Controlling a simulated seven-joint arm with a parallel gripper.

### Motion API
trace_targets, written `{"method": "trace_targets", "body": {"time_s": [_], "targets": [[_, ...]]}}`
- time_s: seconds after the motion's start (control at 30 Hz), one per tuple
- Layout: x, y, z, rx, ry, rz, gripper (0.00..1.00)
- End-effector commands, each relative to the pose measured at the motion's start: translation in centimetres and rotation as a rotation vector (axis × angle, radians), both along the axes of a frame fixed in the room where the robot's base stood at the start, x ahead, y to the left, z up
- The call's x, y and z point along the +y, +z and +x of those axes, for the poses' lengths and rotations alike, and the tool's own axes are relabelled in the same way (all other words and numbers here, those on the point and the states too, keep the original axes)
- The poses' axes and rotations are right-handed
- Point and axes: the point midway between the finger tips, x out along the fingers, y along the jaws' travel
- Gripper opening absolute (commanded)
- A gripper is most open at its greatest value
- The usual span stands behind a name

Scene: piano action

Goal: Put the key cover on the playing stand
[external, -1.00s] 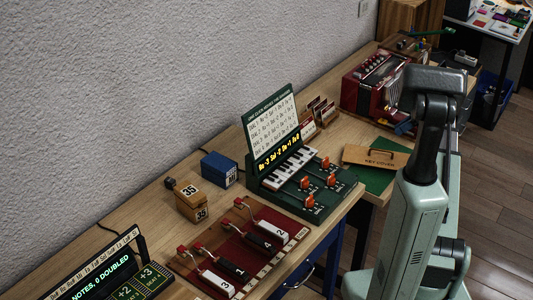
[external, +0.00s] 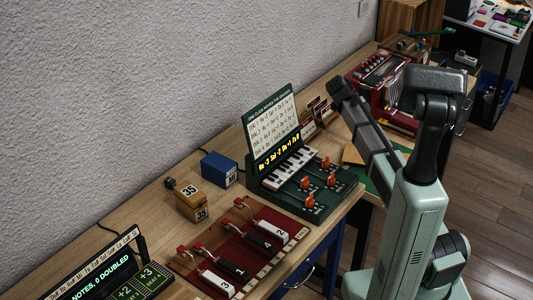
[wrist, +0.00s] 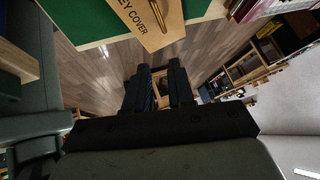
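The key cover (wrist: 150,20) is a flat wooden board with dark lettering and a handle. It lies on a green mat (wrist: 88,20) at the top of the wrist view. In the external view only a corner of the key cover (external: 351,155) shows beside my arm. My gripper (wrist: 160,66) is open and empty, with a narrow gap between its dark fingers, apart from the key cover. No label marks the playing stand; a green unit with small keys, orange knobs and an upright song card (external: 270,130) stands mid-bench.
A red accordion (external: 377,75) stands behind my arm. Small card holders (external: 318,112) are beside the green unit. Open floor shows right of the bench.

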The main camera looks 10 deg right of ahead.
Motion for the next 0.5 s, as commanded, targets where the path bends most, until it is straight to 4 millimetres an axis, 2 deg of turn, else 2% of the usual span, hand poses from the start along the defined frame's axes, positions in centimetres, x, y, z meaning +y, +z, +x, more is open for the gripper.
{"method": "trace_targets", "body": {"time_s": [0.1,0.5], "targets": [[1.5,1.6,0.3,-0.036,0.002,-0.112,0.23],[5.2,5.6,0.5,-0.148,0.001,-0.36,0.23]]}}
